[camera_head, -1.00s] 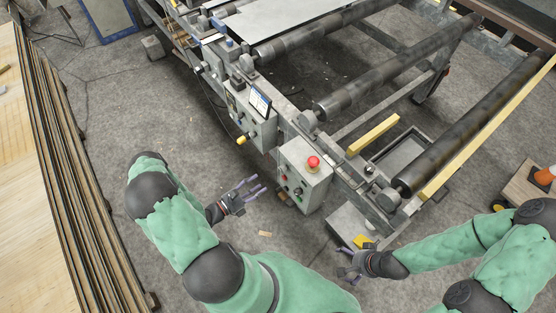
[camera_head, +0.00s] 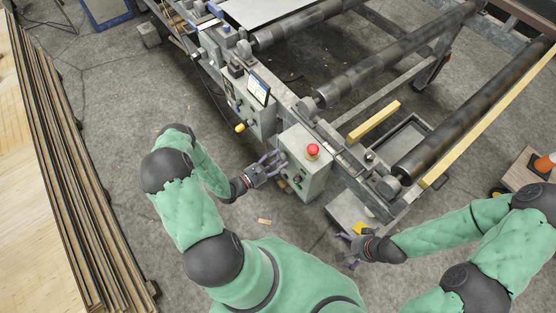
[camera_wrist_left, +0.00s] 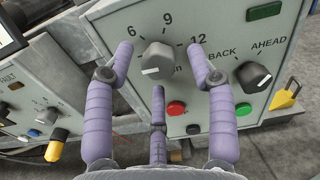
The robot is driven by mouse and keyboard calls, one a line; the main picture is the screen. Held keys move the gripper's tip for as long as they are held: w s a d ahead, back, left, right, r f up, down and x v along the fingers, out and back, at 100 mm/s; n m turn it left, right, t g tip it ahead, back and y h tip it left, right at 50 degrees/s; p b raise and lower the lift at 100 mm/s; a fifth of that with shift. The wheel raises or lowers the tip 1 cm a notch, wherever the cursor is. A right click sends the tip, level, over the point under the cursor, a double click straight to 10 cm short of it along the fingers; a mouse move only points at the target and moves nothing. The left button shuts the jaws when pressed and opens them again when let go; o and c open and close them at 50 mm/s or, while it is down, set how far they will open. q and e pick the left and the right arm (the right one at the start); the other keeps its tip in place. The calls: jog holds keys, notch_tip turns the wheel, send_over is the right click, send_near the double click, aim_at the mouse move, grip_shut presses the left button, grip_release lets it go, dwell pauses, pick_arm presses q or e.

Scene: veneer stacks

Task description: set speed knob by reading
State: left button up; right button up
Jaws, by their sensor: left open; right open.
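The grey speed knob (camera_wrist_left: 158,56) sits on a grey panel in the left wrist view, with 6, 9 and 12 printed around it. Its white mark points to the lower left. The fingers of my left gripper (camera_wrist_left: 160,68) are spread open around the knob's sides and below it; contact cannot be told. In the head view my left gripper (camera_head: 272,160) is at the left face of the control box (camera_head: 312,174). A display (camera_head: 258,88) stands on the neighbouring box; its reading is too small to make out. My right gripper (camera_head: 346,250) is open and empty.
Beside the knob are a BACK/AHEAD selector (camera_wrist_left: 254,76), a red button (camera_wrist_left: 176,108) and a green button (camera_wrist_left: 244,109). A red emergency button (camera_head: 312,151) tops the box. Rollers (camera_head: 395,65) lie behind. Wood sheets (camera_head: 40,180) are stacked at left.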

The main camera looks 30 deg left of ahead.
pick_arm(q)
jog(key=shift+w+d, duration=0.1)
jog(key=shift+w, duration=0.15)
jog(key=c, duration=1.1)
jog(key=shift+n, duration=0.4)
grip_shut()
jog(key=o, duration=1.1)
grip_release()
jog(key=v, duration=1.2)
jog(key=shift+d, duration=0.1)
